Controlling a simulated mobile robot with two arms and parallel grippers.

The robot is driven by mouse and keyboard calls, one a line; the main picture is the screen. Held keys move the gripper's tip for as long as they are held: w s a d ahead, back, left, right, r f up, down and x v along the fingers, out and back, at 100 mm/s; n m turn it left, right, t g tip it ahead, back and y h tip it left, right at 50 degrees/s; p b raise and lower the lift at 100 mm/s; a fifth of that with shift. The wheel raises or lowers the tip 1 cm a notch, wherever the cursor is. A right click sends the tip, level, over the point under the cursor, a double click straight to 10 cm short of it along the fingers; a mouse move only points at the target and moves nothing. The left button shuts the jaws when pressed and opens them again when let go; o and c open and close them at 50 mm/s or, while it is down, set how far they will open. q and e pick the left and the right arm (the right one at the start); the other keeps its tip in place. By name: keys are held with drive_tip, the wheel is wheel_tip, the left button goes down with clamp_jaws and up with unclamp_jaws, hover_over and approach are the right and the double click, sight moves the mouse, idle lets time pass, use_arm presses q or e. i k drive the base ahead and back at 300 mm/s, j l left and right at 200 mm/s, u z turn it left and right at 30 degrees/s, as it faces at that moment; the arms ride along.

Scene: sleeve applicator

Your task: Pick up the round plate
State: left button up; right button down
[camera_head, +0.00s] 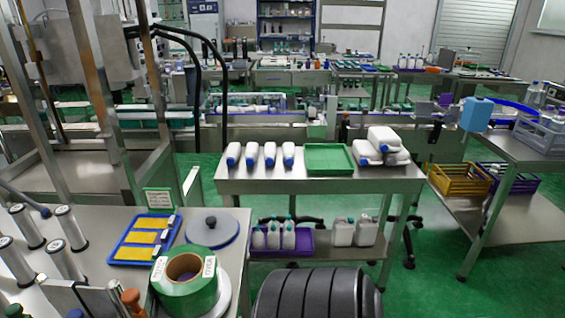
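The round plate (217,231) is a flat blue-grey disc with a black knob at its centre. It lies on the metal table (110,226) at the lower left, behind the green roll (186,280) and right of the blue tray (133,252). The roll stands on a pale round base and hides a little of the plate's front edge. Nothing touches the plate's knob. Neither my left nor my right gripper is in view.
Several metal rollers (65,260) stand at the table's left. The blue tray holds yellow pads. Behind, a metal cart (240,186) bears white bottles (270,154), a green tray (329,159) and white jugs (384,139). Green floor (430,270) is open at the right.

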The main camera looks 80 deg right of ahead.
sight(212, 228)
drive_tip(key=z, duration=1.9)
